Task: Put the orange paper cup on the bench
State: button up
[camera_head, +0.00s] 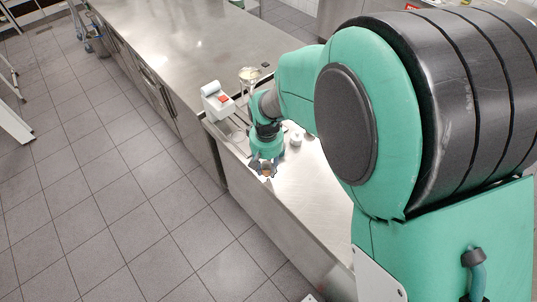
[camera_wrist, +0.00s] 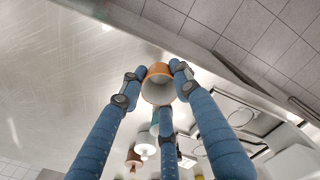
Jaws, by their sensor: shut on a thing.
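The orange paper cup (camera_wrist: 155,69) is in my gripper in the wrist view, with its pale open mouth toward the camera. My gripper (camera_wrist: 157,84) has blue fingers closed around the cup's sides. In the head view my gripper (camera_head: 266,164) is low over the near edge of the steel bench (camera_head: 312,190), and only a small part of the cup (camera_head: 266,174) shows below it. I cannot tell whether the cup touches the bench. The bench top (camera_wrist: 60,60) fills the left of the wrist view.
A white device with a red part (camera_head: 219,101) stands on the counter behind my gripper. A glass-like item (camera_head: 249,76) is beside it. Small white and brown items (camera_wrist: 144,145) sit near the fingers. Tiled floor (camera_head: 110,190) lies beyond the bench edge. The long counter (camera_head: 200,40) is mostly clear.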

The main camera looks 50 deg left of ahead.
jog(key=w+a, duration=0.2)
jog(key=a, duration=0.3)
jog(key=shift+w+a+f, duration=0.2)
jog(key=shift+w+f, duration=0.05)
jog(key=shift+w, duration=0.15)
jog(key=shift+f+b, duration=0.6)
jog(key=shift+f, duration=1.15)
jog(key=shift+f, duration=0.1)
jog(key=o, duration=1.2)
notch_tip(320, 180, up, 12)
jog(key=shift+r+p, duration=0.1)
jog(key=shift+p, duration=0.85)
